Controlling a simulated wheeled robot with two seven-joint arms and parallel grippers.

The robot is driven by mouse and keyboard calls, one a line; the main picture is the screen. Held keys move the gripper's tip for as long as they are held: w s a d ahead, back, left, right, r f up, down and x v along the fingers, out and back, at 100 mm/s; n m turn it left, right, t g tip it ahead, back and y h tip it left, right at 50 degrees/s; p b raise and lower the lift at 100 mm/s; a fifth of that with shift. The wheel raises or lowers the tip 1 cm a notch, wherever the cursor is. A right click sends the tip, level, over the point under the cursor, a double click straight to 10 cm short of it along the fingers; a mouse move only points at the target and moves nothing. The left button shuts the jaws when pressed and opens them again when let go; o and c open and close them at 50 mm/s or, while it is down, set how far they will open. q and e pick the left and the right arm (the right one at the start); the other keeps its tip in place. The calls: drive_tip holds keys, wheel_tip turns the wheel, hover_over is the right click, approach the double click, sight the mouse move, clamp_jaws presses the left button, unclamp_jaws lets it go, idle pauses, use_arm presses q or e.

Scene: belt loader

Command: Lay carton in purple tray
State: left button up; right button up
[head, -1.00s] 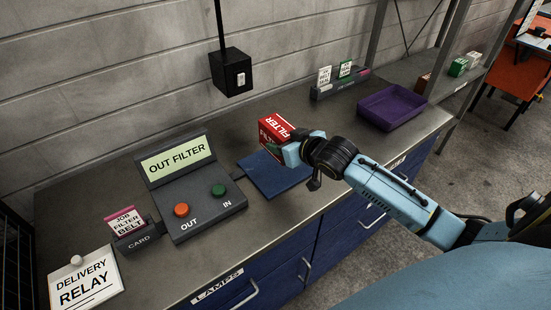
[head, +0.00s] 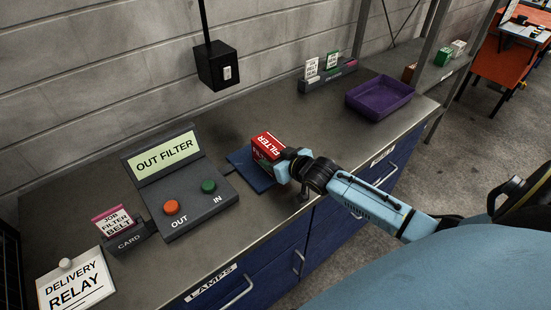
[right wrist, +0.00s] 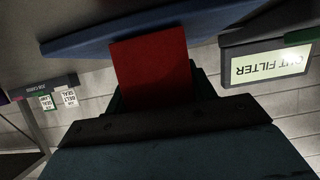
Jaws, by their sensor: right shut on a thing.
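The red carton (head: 267,146), with FILTER lettering, is at the blue mat (head: 243,163) on the bench. My right gripper (head: 284,164) is shut on the carton; I cannot tell whether the carton touches the mat. In the right wrist view the carton (right wrist: 150,70) shows as a red face between the jaws, close to the blue mat (right wrist: 170,22). The purple tray (head: 354,102) stands empty farther back to the right on the bench. My left gripper is not in view.
A control box (head: 190,217) with OUT and IN buttons and an OUT FILTER screen stands left of the mat. A card holder (head: 130,243) and a DELIVERY RELAY sign (head: 75,284) are farther left. A card rack (head: 327,80) stands at the back. Bench between mat and tray is clear.

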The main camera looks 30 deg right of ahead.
drive_tip(key=o, duration=0.9)
drive_tip(key=shift+f, duration=0.15)
drive_tip(key=shift+c, duration=0.2)
drive_tip(key=o, duration=0.4)
